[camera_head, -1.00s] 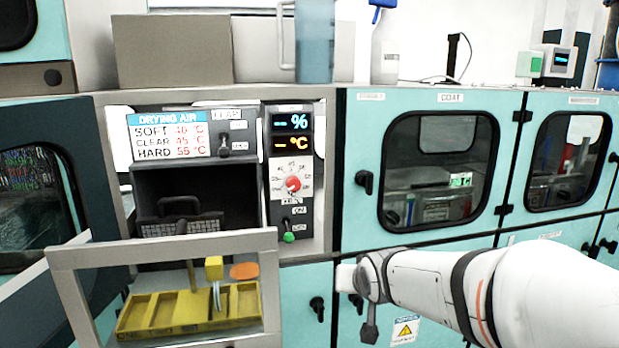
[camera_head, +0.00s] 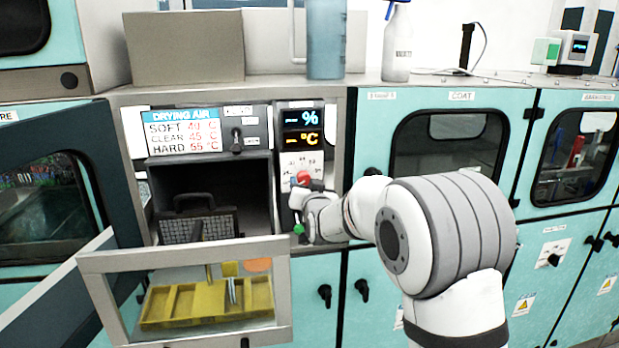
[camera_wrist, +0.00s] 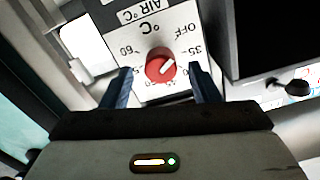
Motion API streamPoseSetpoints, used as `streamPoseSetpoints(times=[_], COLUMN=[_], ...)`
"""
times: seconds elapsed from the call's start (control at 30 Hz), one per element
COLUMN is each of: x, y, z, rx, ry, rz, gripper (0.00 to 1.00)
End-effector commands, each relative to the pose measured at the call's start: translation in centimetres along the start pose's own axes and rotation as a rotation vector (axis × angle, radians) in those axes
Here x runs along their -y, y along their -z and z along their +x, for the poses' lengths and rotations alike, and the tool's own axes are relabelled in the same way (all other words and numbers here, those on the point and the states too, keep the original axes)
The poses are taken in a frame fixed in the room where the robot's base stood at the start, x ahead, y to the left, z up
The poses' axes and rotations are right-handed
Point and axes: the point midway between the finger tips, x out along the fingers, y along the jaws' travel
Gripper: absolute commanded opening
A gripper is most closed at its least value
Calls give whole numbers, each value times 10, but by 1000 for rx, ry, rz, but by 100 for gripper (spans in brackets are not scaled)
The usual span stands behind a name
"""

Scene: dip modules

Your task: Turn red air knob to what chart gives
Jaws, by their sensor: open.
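The red air knob (camera_wrist: 160,66) sits on a white dial plate marked AIR °C. In the wrist view the plate appears upside down, with OFF and 35 at right and 60 at left. The knob's white line slants to the upper right, toward the OFF side. My gripper (camera_wrist: 163,82) is open, with one blue finger on each side of the knob and gaps showing. The DRYING AIR chart (camera_head: 182,132) reads SOFT 40, CLEAR 45, HARD 55 °C.
A display (camera_head: 303,130) above the knob shows dashes for % and °C. An open chamber (camera_head: 240,185) and a lowered door frame (camera_head: 185,252) with a yellow tray stand at left.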

Motion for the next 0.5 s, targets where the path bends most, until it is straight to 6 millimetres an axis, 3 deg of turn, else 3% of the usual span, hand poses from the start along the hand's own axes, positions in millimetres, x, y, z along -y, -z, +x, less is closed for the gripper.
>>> streamPoseSetpoints(times=[0.2, 0.5], x=[0, 0], y=[1, 0], z=[20, 23], rx=[0, 0], ry=[-1, -1], rz=[0, 0], gripper=[55, 55])
